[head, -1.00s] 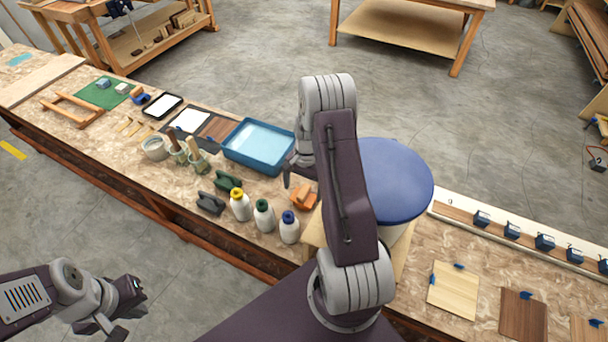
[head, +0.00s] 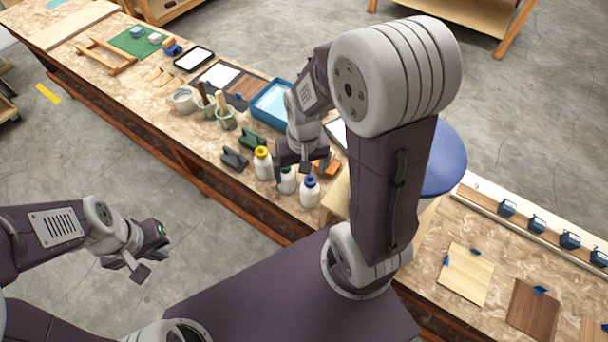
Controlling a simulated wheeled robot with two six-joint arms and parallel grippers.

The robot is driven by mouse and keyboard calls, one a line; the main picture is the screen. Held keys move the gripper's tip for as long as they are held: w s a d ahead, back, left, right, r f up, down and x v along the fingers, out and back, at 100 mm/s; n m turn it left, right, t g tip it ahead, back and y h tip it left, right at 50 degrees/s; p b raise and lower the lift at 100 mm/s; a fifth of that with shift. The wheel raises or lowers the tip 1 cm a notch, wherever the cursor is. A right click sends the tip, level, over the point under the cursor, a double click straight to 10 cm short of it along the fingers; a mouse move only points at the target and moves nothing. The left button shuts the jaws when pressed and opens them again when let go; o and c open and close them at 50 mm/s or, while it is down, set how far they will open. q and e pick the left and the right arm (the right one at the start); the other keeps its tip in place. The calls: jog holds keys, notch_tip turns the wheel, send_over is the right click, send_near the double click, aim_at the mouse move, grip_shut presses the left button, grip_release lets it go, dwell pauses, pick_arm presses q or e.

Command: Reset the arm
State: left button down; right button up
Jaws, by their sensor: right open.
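My right arm rises in the middle of the head view and bends back. Its gripper (head: 303,162) is open and points down above the small white bottles, with nothing seen between its fingers. My left gripper (head: 128,268) hangs over the grey floor at lower left, away from the bench. It holds nothing that I can see, and the gap between its fingers is not clear.
Under and beside my right gripper are a yellow-capped bottle (head: 263,164), a blue-capped bottle (head: 310,191), dark clamps (head: 234,160) and an orange tool (head: 328,166). A blue tray (head: 268,101) and a blue-topped drum (head: 447,160) stand close to the right arm.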

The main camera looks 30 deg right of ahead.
jog(key=s, duration=0.1)
jog(key=s+a+n, duration=0.1)
jog(key=s+n, duration=0.1)
jog(key=shift+s+a+f, duration=0.15)
jog(key=shift+s+a, duration=0.05)
jog(key=shift+a, duration=0.2)
jog(key=shift+s, duration=0.1)
dwell(0.8)
